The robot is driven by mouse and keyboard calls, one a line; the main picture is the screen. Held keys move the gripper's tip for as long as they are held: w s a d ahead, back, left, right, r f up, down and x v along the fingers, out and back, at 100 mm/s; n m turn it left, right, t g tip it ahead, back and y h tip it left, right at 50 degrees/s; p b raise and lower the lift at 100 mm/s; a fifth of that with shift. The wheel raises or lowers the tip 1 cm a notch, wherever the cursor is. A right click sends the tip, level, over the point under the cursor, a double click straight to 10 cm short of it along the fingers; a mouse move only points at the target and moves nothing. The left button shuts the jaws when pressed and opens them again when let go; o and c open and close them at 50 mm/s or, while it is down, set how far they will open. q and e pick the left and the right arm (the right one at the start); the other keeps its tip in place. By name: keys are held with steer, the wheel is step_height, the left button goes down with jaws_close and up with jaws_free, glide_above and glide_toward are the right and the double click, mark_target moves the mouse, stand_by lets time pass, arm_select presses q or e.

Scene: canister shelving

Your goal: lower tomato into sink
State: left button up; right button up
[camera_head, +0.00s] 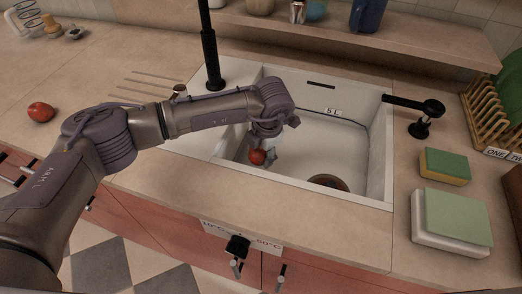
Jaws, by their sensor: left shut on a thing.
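My left gripper (262,156) reaches over the front left part of the white sink (345,150) and points down into it. It is shut on a red tomato (257,157), which shows below the wrist, inside the sink opening. I cannot tell whether the tomato touches the sink's bottom. A second red tomato (41,111) lies on the counter at the left, behind my left arm. A round brown thing (327,183) lies in the sink near its front edge. My right gripper is not in view.
A black faucet (211,60) stands at the sink's left back corner. A black tap lever (420,118) is at its right. A sponge (445,166), a box with a green top (455,220) and a wooden dish rack (487,110) stand to the right. A shelf (390,38) runs behind.

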mark_target(265, 154)
arm_select(q)
steer(key=shift+f+b, duration=1.5)
steer(key=shift+f, duration=0.35)
steer(key=shift+f+b, duration=2.25)
steer(key=shift+f, duration=0.3)
stand_by(0.4)
steer(key=o, duration=1.3)
steer(key=shift+r, duration=0.2)
steer(key=r, duration=0.4)
steer(key=s+d+r, duration=0.1)
steer(key=r, duration=0.6)
steer(key=shift+s+d+r, duration=0.15)
steer(key=shift+s+r, duration=0.2)
